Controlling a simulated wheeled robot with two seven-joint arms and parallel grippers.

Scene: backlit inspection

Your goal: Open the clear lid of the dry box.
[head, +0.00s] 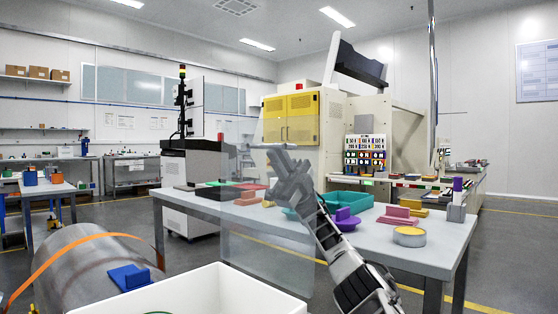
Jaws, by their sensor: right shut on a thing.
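The white dry box (190,292) is at the bottom of the head view, cut off by the lower edge. Its clear lid (263,264) shows as a faint see-through panel, raised steeply above the box's far right side. The lid's outline is faint, so its exact angle is hard to tell. My right gripper (272,154) reaches up from the lower right and is shut at the lid's upper part; the gripped edge is hard to make out. My left gripper is not in view.
A grey table (425,248) behind the lid holds a teal tray (372,204), a purple piece (347,221), a yellow round tin (409,237) and several coloured blocks.

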